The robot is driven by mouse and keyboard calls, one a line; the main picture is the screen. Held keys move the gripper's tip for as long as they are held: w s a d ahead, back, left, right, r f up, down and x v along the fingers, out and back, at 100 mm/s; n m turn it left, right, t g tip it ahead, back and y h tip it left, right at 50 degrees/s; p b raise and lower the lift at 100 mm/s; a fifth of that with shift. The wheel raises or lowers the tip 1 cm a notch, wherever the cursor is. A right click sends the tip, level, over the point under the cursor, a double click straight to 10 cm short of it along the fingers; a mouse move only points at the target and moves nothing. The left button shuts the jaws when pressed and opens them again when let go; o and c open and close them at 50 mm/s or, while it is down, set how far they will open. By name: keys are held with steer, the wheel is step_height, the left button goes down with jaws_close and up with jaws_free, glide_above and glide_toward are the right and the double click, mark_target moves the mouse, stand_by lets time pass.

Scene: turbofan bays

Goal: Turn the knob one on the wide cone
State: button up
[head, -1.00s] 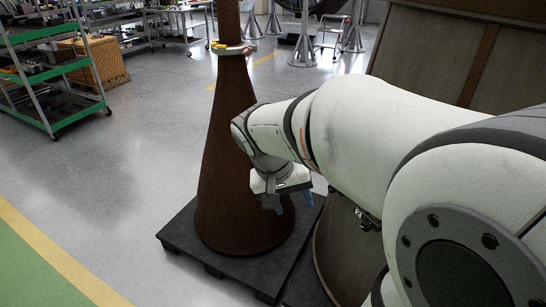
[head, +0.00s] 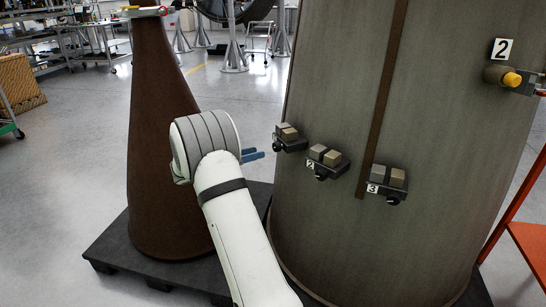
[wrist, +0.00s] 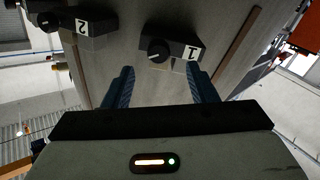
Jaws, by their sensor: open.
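The wide cone (head: 330,230) is the large grey-brown body filling the right of the head view. Several small dark blocks with black knobs stick out from its side. In the wrist view, knob one (wrist: 158,50) is a round black knob with a white pointer mark on the block labelled 1 (wrist: 192,53). It lies ahead of the fingers, between their lines. In the head view, the leftmost block (head: 290,138) appears to be the same one. My gripper (head: 252,155) has blue fingers, is open and empty, and points at the cone just left of that block, apart from it.
Block 2 (head: 325,160) and block 3 (head: 387,184) sit to the right. A plate labelled 2 with a yellow knob (head: 512,80) is higher up. The narrow brown cone (head: 160,130) stands left on a dark pallet (head: 110,248). An orange frame (head: 530,245) is far right.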

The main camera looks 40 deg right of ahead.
mark_target(274, 148)
steer(key=d, duration=0.3)
steer(key=s+d, duration=0.1)
steer(key=d, duration=0.3)
steer(key=shift+s+b, duration=0.2)
steer(key=shift+b, duration=0.15)
steer(key=shift+c, duration=0.2)
steer(key=shift+r, duration=0.1)
steer(key=c, duration=0.9)
steer(key=shift+d, duration=0.2)
steer(key=shift+c, duration=0.2)
steer(key=shift+a, duration=0.1)
steer(key=shift+n, duration=0.3)
